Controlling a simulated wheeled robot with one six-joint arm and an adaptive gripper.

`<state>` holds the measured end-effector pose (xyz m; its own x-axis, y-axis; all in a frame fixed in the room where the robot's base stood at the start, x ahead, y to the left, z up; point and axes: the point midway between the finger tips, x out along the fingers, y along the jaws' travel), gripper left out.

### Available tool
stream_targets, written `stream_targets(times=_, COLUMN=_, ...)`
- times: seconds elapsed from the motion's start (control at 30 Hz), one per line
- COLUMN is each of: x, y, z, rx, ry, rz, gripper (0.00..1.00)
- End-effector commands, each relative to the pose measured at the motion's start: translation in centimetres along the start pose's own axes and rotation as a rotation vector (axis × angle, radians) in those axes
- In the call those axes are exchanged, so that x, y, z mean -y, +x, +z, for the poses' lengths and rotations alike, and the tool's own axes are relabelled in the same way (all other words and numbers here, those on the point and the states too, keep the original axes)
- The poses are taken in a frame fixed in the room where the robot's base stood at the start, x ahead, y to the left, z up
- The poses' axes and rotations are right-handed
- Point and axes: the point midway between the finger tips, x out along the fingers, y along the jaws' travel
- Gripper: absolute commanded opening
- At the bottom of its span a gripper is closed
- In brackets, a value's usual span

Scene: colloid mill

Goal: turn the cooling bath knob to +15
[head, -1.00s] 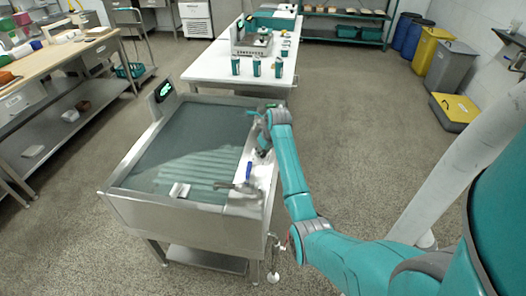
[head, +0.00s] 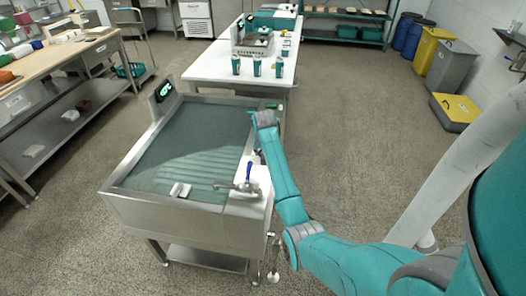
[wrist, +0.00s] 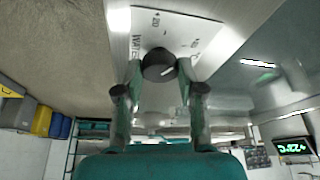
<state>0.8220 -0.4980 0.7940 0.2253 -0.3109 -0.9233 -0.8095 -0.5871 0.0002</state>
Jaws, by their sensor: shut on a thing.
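The cooling bath (head: 120,182) is a steel basin on legs with greenish liquid, in the middle of the head view. Its black round knob (wrist: 158,63) sits on a white dial plate (wrist: 178,25) with marks and the word WATER, seen in the wrist view. My gripper (wrist: 158,72) has one finger on each side of the knob and is shut on it. The knob's pointer setting cannot be read clearly. A green-lit display (wrist: 292,148) seems to read about +22°C. In the head view my wrist hides the knob and fingers.
A blue-handled tap (head: 247,172) stands on the bath's right ledge, close to my arm. A white table (head: 215,66) with several teal cups is behind the bath. A workbench (head: 75,50) stands at left. The floor at right is clear up to a yellow-lidded bin (head: 455,108).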

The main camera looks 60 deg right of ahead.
Motion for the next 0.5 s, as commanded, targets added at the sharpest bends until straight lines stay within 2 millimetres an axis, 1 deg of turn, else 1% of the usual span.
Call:
stream_targets(times=0.2, x=0.21, y=0.04, z=0.05, rx=0.003, ry=0.175, rz=0.074, gripper=0.04)
stream_targets(times=0.5, x=0.26, y=0.08, z=0.04, rx=0.003, ry=0.359, rz=0.150, gripper=0.04)
